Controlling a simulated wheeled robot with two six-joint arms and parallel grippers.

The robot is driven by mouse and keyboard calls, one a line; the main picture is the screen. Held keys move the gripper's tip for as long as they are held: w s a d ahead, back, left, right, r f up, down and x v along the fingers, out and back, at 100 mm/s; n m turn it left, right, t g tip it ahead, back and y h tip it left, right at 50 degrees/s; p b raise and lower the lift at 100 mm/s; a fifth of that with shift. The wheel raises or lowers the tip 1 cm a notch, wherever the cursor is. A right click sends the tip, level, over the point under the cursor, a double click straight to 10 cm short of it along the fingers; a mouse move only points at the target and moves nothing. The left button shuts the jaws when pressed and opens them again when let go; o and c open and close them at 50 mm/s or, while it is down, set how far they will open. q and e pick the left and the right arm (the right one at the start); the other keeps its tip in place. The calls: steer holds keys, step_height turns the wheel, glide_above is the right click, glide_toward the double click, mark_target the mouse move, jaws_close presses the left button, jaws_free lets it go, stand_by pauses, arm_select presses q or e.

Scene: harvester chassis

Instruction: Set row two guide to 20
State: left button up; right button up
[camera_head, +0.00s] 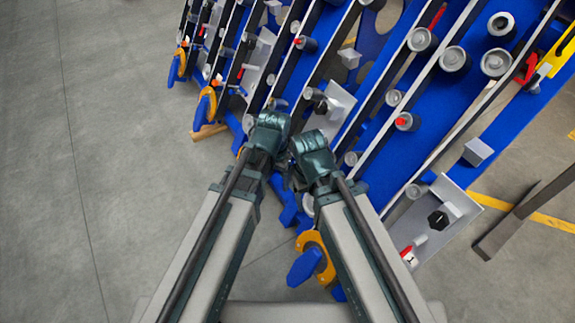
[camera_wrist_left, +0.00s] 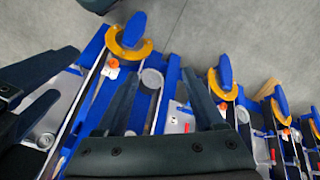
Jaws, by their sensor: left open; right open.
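The harvester chassis has slanted blue rows, each with an orange guide and blue tab at its lower end. The nearest guide (camera_head: 315,252) is beside a red label reading 1. Further guides (camera_head: 207,105) stand behind; one between is mostly hidden by my left arm. In the left wrist view, the nearest guide (camera_wrist_left: 130,42) and the second guide (camera_wrist_left: 222,82) lie beyond the fingers. No scale number is legible. My left gripper (camera_wrist_left: 163,95) is open and empty over the rows. My right gripper (camera_head: 312,165) is close beside it; its fingers are mostly hidden in the head view.
Grey rollers (camera_head: 422,40) and metal brackets (camera_head: 438,215) stick out from the rows. A dark beam (camera_head: 525,215) lies at the right, near a yellow floor line. The grey floor (camera_head: 90,150) at the left is clear. Both wrists nearly touch, leaving little room between them.

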arm_select(q)
steer(key=w+f+m+t+h+b, duration=0.1)
steer(key=w+f+m+b, duration=0.1)
steer(key=w+f+b, duration=0.4)
steer(key=w+a+f+m+h+b, duration=0.1)
steer(key=w+f+b, duration=0.6)
steer(key=w, duration=0.7)
steer(key=w+f+m+t+h+b, duration=0.1)
steer(key=w+f+m+h+b, duration=0.1)
steer(key=w+f+b, duration=0.5)
steer(key=w+f, duration=0.1)
steer(key=w, duration=0.3)
steer(key=shift+a+f+m+t, duration=0.15)
steer(key=shift+m+t, duration=0.15)
steer(key=shift+m, duration=0.1)
steer(key=shift+b, duration=0.3)
steer(key=b+x, duration=1.2)
steer(key=x, duration=0.2)
steer(key=shift+b, duration=0.35)
jaws_close()
